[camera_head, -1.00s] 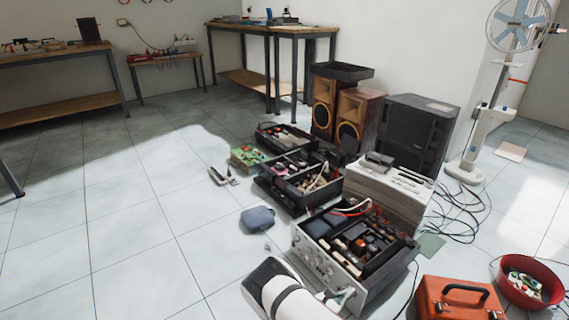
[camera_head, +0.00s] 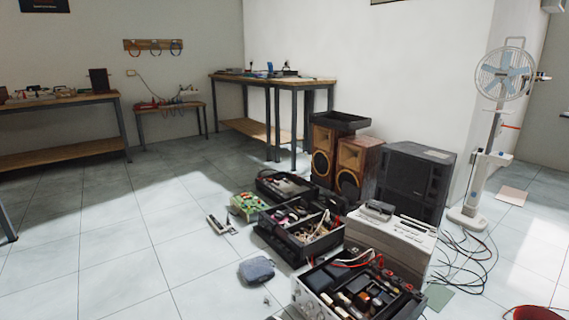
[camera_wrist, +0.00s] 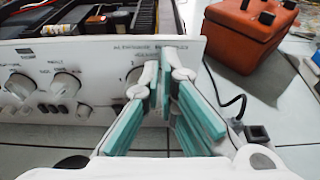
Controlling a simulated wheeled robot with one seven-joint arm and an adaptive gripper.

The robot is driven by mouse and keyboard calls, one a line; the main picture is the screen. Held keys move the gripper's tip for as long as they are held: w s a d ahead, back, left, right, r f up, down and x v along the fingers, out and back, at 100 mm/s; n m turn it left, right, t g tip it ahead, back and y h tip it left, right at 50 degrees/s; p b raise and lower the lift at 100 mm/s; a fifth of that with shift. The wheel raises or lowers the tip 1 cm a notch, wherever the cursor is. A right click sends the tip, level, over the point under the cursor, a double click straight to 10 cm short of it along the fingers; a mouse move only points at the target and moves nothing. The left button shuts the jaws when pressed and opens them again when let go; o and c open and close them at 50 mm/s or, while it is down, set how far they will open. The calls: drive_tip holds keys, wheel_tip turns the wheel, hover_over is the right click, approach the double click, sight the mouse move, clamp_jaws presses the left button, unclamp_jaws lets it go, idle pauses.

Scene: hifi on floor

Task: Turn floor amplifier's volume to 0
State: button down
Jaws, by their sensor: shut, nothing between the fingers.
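The floor amplifier has a silver front panel and an open top full of parts. In the head view the amplifier (camera_head: 309,300) is at the bottom edge, its front mostly cut off. In the wrist view its front panel (camera_wrist: 105,52) fills the left and middle. A large round knob (camera_wrist: 66,84) and another knob (camera_wrist: 20,86) sit on the left. A further knob (camera_wrist: 134,76) is partly hidden behind my fingers. My gripper (camera_wrist: 166,72) is shut and empty, in front of the panel's right part. Whether it touches that knob, I cannot tell.
Behind are open black electronics boxes (camera_head: 300,235), a light-coloured device (camera_head: 392,243) and speakers (camera_head: 357,165). The floor at left is clear.

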drive_tip(key=shift+w+a+r, duration=0.1)
drive_tip(key=shift+w+a, duration=0.25)
drive_tip(key=shift+w, duration=0.35)
drive_tip(key=shift+w+a+r, duration=0.1)
drive_tip(key=shift+w+a, duration=0.2)
drive_tip(key=shift+w, duration=0.4)
drive_tip(key=c, duration=2.1)
unclamp_jaws()
drive_tip(key=shift+w+a+f, duration=0.1)
drive_tip(key=shift+w, duration=0.05)
drive_tip(key=shift+w+r, duration=0.1)
drive_tip(key=shift+r, duration=0.25)
drive_tip(key=shift+c, duration=0.8)
drive_tip(key=shift+a, duration=0.2)
clamp_jaws()
drive_tip(key=s+a, duration=0.4)
drive_tip(key=shift+a, duration=0.3)
drive_tip(key=shift+f, duration=0.1)
